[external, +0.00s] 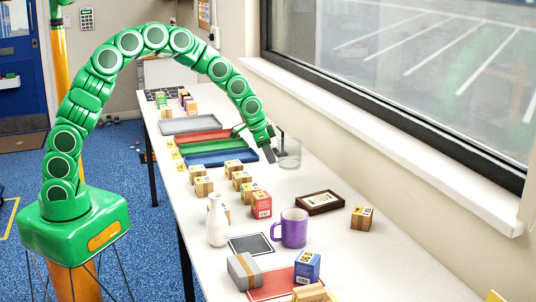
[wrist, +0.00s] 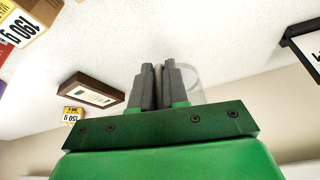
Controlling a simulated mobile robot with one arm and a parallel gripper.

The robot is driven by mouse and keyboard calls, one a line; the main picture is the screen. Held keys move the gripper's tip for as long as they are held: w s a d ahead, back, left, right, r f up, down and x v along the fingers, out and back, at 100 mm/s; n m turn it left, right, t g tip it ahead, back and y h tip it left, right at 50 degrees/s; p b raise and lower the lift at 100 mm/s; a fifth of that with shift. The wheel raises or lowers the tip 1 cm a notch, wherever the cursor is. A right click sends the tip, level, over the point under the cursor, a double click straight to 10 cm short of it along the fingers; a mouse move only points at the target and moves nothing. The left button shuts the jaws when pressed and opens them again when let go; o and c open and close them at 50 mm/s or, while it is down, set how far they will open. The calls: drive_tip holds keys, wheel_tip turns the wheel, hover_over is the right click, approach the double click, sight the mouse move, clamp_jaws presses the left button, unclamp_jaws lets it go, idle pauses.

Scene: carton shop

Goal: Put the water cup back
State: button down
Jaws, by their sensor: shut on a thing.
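The water cup is a clear glass tumbler (external: 289,152) near the window side of the table, beyond the dark picture frame. My gripper (external: 274,146) reaches down to it from the left, with its grey fingers at the cup's near wall. In the wrist view, the fingers (wrist: 158,82) are close together with a thin strip between them, and the cup's faint round outline (wrist: 190,75) shows behind and to the right. The gripper is shut on the cup's wall. The cup looks upright; I cannot tell whether its base touches the table.
Red, green and blue trays (external: 222,158) lie left of the cup. Several small boxes (external: 261,204), a white bottle (external: 217,222), a purple mug (external: 291,228) and a dark frame (external: 320,202) stand nearer. Bare table lies right of the cup, up to the wall below the window.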

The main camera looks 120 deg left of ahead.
drive_tip(key=shift+w+a+f, duration=0.45)
drive_tip(key=shift+a+f, duration=0.1)
drive_tip(key=shift+f, duration=0.25)
drive_tip(key=shift+w+a+f, duration=0.1)
drive_tip(key=shift+f, duration=1.5)
drive_tip(key=shift+f, duration=0.1)
drive_tip(key=c, duration=1.1)
unclamp_jaws()
drive_tip(key=shift+v, duration=6.1)
